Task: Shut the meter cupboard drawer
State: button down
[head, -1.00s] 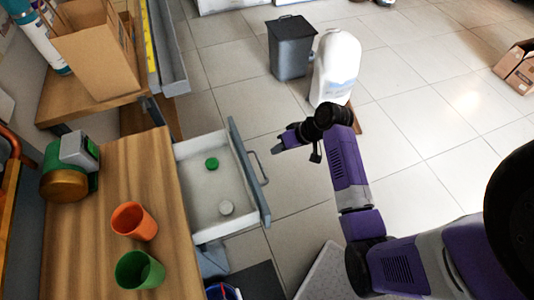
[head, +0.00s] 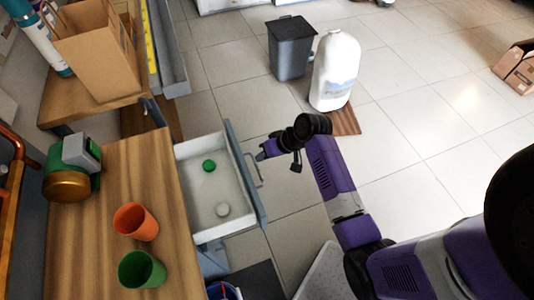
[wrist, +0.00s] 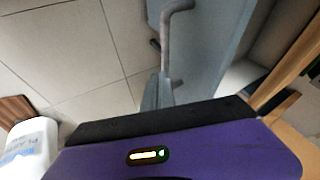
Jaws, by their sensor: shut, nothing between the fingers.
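The drawer (head: 188,150) of the meter cupboard (head: 165,185) stands partly open in the head view. It is grey-fronted and white inside, with a green cap (head: 209,166) and a pale round piece (head: 222,210) in it. Its handle (head: 259,181) is a grey bar on the front panel (head: 243,170). My gripper (head: 262,154) is shut and empty beside the handle's far end, close to the front panel. I cannot tell whether it touches.
An orange cup (head: 135,222), a green cup (head: 141,270) and a green-and-grey device (head: 72,165) stand on the wooden top. A white jug (head: 335,70) and a grey bin (head: 291,47) stand on the floor beyond my arm. The tiled floor to the right is mostly clear.

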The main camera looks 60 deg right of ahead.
jog(key=w+a+p, duration=0.1)
jog(key=w+a, duration=0.2)
jog(key=a, duration=0.2)
jog(key=w+a+p, duration=0.1)
jog(key=w+a, duration=0.3)
jog(key=a, duration=0.2)
jog(key=w+a+p, duration=0.1)
jog(key=w+a, duration=0.3)
jog(key=a, duration=0.1)
jog(key=shift+a, duration=0.3)
jog(key=shift+w+a, duration=0.1)
jog(key=shift+r, duration=0.1)
